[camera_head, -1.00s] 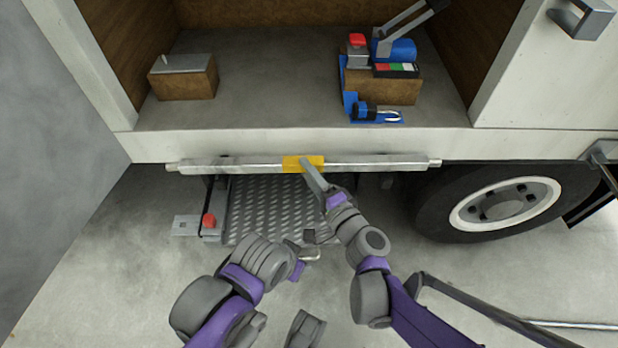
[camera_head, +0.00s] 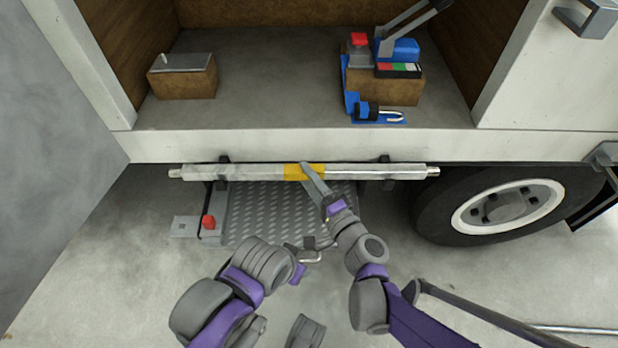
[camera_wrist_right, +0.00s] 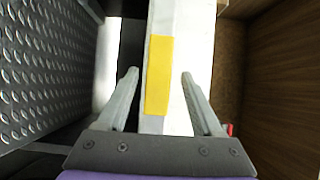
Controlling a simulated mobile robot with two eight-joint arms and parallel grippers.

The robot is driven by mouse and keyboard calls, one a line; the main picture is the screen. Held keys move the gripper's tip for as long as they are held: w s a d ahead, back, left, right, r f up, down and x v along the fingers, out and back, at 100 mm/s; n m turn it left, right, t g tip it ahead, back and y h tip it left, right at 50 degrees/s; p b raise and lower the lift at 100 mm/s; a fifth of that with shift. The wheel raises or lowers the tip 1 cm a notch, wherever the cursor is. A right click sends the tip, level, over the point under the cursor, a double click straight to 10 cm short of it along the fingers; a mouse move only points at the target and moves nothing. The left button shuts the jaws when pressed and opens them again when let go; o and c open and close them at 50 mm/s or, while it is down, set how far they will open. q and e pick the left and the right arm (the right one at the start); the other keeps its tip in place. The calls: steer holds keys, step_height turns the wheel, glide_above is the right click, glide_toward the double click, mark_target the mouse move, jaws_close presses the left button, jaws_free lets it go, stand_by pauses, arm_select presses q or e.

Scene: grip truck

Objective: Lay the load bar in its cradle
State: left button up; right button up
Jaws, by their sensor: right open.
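The load bar (camera_head: 245,172) is a long silver square bar with a yellow band (camera_head: 296,172) at its middle. It lies level along the front of the truck, below the bed's edge. Dark cradle hooks (camera_head: 223,160) show at its back edge near both ends; it appears to rest in them, though their lower parts are hidden. My right gripper (camera_head: 305,168) is at the yellow band. In the right wrist view its open fingers (camera_wrist_right: 160,88) stand apart around the band, with a gap on the left. My left gripper (camera_head: 308,252) is lower, over the step; its jaws are unclear.
A diamond-plate step (camera_head: 285,215) lies below the bar, with a red knob (camera_head: 208,222) at its left. The truck bed (camera_head: 270,85) holds a wooden block (camera_head: 187,85) and a blue-fitted lever unit (camera_head: 395,75). A wheel (camera_head: 510,205) is at right.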

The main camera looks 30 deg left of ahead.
steer(key=v, duration=1.2)
steer(key=shift+p, duration=0.35)
steer(key=s+d+f+n+g+h, duration=0.1)
steer(key=d+h, duration=0.4)
steer(key=d, duration=0.5)
steer(key=s+d+f+n+g+h, duration=0.1)
steer(key=s+d+h, duration=0.4)
steer(key=d, duration=0.6)
steer(key=s+d+f+n+g+h, duration=0.2)
steer(key=s+d+f+n+h, duration=0.1)
steer(key=d, duration=0.7)
steer(key=s+f+h, duration=0.1)
steer(key=s+h, duration=0.1)
steer(key=shift+s+d+f+h, duration=0.2)
steer(key=shift+s+d+h, duration=0.05)
steer(key=shift+h, duration=0.15)
